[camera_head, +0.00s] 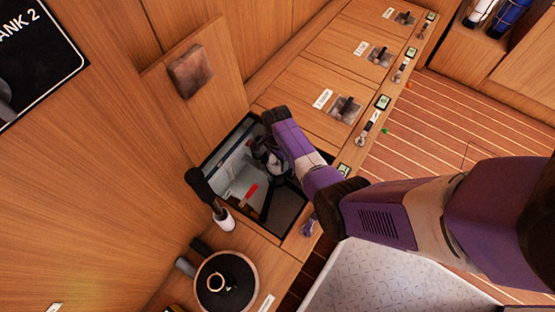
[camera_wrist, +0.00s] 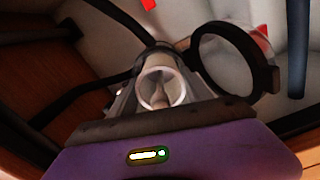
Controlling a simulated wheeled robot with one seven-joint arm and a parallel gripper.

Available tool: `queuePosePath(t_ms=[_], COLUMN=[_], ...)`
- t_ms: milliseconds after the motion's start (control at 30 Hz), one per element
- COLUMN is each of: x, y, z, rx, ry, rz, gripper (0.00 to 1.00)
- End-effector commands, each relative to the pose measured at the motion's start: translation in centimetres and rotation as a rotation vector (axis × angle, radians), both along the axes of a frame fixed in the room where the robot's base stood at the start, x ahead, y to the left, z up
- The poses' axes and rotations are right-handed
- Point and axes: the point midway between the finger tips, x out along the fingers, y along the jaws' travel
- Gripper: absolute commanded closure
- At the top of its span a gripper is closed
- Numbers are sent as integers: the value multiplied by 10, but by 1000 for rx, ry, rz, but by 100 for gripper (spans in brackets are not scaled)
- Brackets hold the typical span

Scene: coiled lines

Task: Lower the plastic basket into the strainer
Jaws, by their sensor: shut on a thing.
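My gripper (camera_head: 268,158) reaches down into an open hatch in the wooden counter. In the wrist view, its fingers (camera_wrist: 157,95) are closed around a pale round cup with a whitish rim, which looks like the plastic basket (camera_wrist: 160,88). I look down into its open top. A thick black ring (camera_wrist: 275,78) stands to the right of the basket, apart in the picture; it may be the strainer's rim, but I cannot be sure. The basket's lower end is hidden by my gripper. In the head view, my arm and the dark hatch hide most of the basket and strainer.
A red handle (camera_head: 252,192) lies inside. A raised wooden lid (camera_head: 205,112) stands behind. A black-headed tool (camera_head: 198,184) with a white base and a round black item (camera_head: 210,297) are beside the hatch.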

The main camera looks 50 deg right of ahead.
Motion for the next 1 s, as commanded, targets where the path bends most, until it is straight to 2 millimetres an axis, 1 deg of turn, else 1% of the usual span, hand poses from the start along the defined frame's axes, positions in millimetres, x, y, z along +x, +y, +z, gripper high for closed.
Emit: queuePosePath(t_ms=[267, 633, 1000], x=[0, 0, 0], y=[0, 0, 0], z=[-1, -9, -7], rx=[0, 0, 0], ry=[0, 0, 0], rz=[0, 0, 0], gripper=[91, 91, 91])
